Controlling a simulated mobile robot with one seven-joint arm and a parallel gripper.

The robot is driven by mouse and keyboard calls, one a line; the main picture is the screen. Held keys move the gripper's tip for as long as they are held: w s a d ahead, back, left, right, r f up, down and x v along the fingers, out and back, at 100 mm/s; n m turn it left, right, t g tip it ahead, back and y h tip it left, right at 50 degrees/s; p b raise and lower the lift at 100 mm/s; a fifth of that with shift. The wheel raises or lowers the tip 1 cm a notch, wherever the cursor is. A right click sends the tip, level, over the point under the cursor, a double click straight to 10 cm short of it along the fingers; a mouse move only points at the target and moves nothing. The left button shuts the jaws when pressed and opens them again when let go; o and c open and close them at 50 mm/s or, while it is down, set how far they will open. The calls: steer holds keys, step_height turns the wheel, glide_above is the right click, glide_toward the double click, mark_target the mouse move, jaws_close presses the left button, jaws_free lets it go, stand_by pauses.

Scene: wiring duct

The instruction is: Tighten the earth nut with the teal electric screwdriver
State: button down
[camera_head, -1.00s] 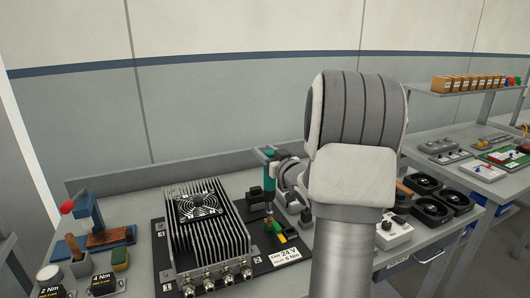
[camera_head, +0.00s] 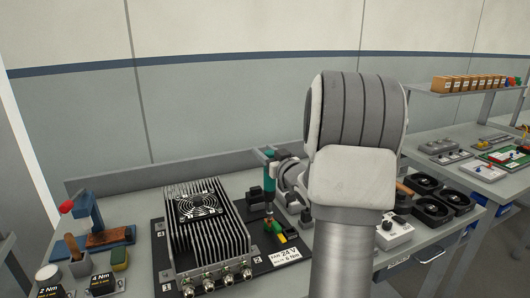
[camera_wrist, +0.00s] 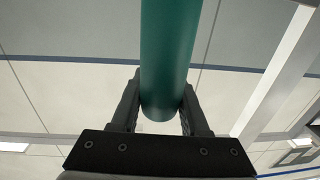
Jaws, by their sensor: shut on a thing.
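The teal electric screwdriver (camera_head: 270,172) stands upright in my gripper, to the right of the finned housing. In the wrist view the teal screwdriver (camera_wrist: 168,60) runs between the two dark fingers of my gripper (camera_wrist: 160,108), which are shut on it. Its lower end points down at the black base plate, close to small red, green and yellow parts (camera_head: 280,236). The earth nut is too small to make out, and I cannot tell whether the bit touches it. My own arm covers the area just right of the screwdriver.
The finned housing (camera_head: 206,233) with a fan on top and round connectors along its front stands left of the screwdriver. Black fans (camera_head: 430,207) and a white control box (camera_head: 394,232) are at right.

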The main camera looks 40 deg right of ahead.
steer(key=shift+f+b, duration=0.95)
steer(key=shift+b, duration=0.2)
stand_by(1.9)
